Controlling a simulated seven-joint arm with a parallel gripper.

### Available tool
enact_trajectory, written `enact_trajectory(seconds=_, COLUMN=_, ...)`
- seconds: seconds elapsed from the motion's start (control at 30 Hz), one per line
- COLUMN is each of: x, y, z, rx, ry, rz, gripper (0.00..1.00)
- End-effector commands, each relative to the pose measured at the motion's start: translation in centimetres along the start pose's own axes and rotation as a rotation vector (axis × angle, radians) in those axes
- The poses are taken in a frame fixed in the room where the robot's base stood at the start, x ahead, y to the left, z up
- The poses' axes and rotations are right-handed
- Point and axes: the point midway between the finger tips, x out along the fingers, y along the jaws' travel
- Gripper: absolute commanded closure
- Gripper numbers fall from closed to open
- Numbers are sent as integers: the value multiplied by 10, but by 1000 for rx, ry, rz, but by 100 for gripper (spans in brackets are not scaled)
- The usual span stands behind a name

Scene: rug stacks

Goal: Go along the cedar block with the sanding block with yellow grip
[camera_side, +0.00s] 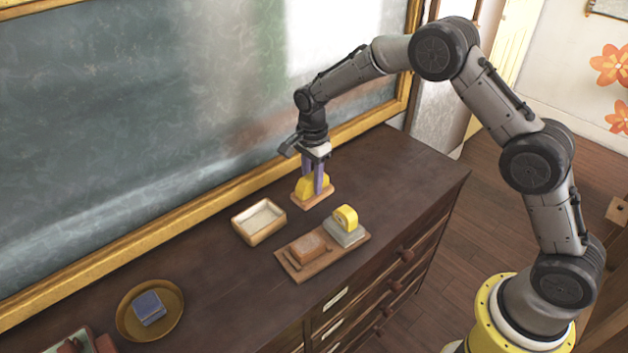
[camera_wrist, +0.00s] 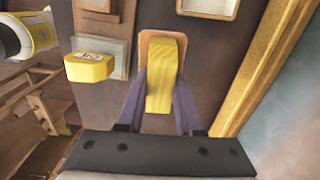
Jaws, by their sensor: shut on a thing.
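The sanding block with yellow grip (camera_side: 303,186) has a wooden base and is upright near the back of the dresser top. My gripper (camera_side: 315,182) is shut on its yellow grip, one purple finger on each side. The grip also shows between the fingers in the wrist view (camera_wrist: 161,75). I cannot tell whether the base touches the dresser or hangs just above it. The cedar block appears to be the reddish-brown block (camera_side: 308,246) on a wooden tray (camera_side: 320,268), in front of and apart from my gripper.
A grey block (camera_side: 341,234) topped by a yellow piece (camera_side: 347,215) shares the tray. A cream-lined wooden box (camera_side: 259,221) stands left of my gripper. A round dish (camera_side: 126,325) with a blue block (camera_side: 149,307) is farther left. The framed chalkboard (camera_side: 150,120) rises behind.

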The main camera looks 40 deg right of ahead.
Motion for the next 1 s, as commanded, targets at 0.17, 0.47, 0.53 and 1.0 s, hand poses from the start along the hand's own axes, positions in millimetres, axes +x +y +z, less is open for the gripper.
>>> enact_trajectory(seconds=0.17, x=-31, y=48, z=36, rx=52, ry=0, rz=-2, gripper=100)
enact_trajectory(seconds=0.47, x=-51, y=94, z=58, rx=109, ry=0, rz=-1, gripper=100)
enact_trajectory(seconds=0.53, x=-52, y=97, z=59, rx=112, ry=0, rz=-1, gripper=100)
enact_trajectory(seconds=1.0, x=-46, y=97, z=58, rx=112, ry=0, rz=0, gripper=100)
